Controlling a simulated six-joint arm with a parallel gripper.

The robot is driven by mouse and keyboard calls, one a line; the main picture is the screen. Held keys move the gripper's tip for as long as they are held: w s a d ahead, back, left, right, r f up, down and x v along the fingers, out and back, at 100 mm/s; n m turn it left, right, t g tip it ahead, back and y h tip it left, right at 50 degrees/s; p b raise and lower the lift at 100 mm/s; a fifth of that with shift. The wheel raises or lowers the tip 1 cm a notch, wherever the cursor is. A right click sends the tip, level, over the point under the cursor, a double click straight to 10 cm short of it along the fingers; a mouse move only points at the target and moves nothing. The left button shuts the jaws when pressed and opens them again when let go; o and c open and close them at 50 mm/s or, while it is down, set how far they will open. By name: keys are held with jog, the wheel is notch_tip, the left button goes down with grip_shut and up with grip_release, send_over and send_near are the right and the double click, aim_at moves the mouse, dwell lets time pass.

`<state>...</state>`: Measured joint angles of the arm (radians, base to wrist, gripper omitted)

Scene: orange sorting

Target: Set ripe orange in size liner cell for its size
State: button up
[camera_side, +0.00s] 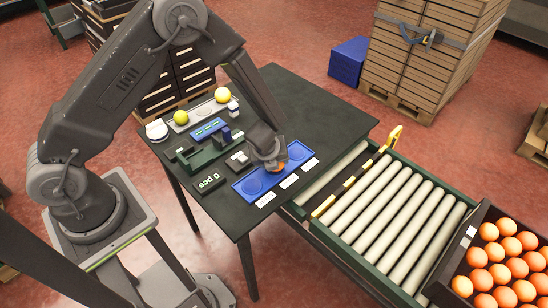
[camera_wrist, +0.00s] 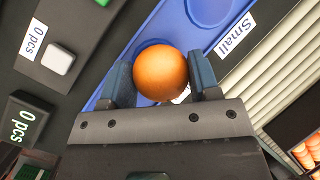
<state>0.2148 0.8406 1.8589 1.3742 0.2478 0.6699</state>
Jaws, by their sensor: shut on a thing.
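The ripe orange (camera_wrist: 160,72) is held between the two jaws of my gripper (camera_wrist: 161,85) in the wrist view. The liner's left and right cells look empty; the middle cell is hidden by my gripper and the orange. I cannot tell whether the orange touches the liner. In the wrist view an empty cell of the liner (camera_wrist: 180,30) lies beside the label "Small" (camera_wrist: 234,34).
A "0 pcs" display (camera_side: 209,183) stands left of the liner. A grey tray (camera_side: 200,112) with yellow and green fruit lies at the table's back. A roller conveyor (camera_side: 385,225) adjoins the table, with a crate (camera_side: 462,243) of several oranges at right.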

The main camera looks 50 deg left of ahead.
jog(key=shift+f, duration=0.45)
jog(key=o, duration=1)
jog(key=shift+o, duration=0.2)
jog(key=shift+o, duration=0.3)
jog(key=shift+o, duration=1)
jog(key=shift+s+a, duration=0.1)
jog(key=shift+f, duration=0.1)
jog(key=shift+r, duration=4.15)
